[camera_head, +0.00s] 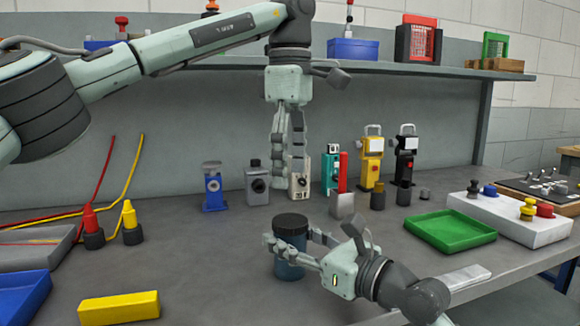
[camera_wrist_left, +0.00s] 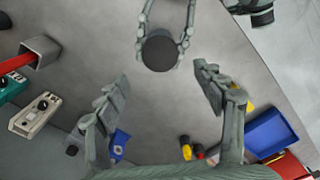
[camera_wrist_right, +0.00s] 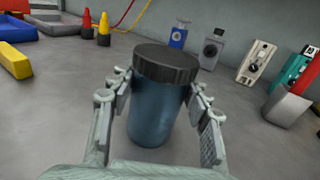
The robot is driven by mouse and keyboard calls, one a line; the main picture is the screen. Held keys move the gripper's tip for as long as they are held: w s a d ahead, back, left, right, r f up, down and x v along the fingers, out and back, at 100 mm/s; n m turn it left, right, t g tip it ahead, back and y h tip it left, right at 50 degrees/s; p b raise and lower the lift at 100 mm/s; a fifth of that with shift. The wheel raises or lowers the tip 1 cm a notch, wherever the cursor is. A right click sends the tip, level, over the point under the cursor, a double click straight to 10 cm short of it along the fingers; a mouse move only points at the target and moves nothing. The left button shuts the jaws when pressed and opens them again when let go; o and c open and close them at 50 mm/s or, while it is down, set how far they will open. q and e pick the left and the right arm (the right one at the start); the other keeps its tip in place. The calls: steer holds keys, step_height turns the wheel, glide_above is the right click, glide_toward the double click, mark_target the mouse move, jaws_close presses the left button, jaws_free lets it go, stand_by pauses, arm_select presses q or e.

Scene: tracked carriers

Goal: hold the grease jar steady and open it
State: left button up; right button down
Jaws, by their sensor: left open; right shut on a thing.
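The grease jar (camera_head: 290,268) is a dark blue cylinder with a black ribbed lid (camera_head: 291,222), upright on the grey bench. My right gripper (camera_head: 292,244) is shut around its body from the right, with a finger on each side, below the lid. In the right wrist view the jar (camera_wrist_right: 155,112) fills the middle with its lid (camera_wrist_right: 166,62) on top. My left gripper (camera_head: 288,168) is open and empty, pointing down above and behind the jar. In the left wrist view the lid (camera_wrist_left: 160,51) lies beyond the open left fingers (camera_wrist_left: 165,90).
Several small devices, including a blue one (camera_head: 215,187) and a yellow one (camera_head: 371,160), stand along the back. A green tray (camera_head: 450,231) lies to the right, a yellow block (camera_head: 119,307) front left. A shelf (camera_head: 430,69) runs above.

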mark_target(290, 220)
arm_select(q)
steer(key=m, duration=1.4)
steer(key=shift+m, duration=0.4)
steer(key=m, duration=0.4)
steer(key=shift+f+m, duration=0.1)
steer(key=shift+m, duration=0.3)
steer(key=shift+f, duration=3.95)
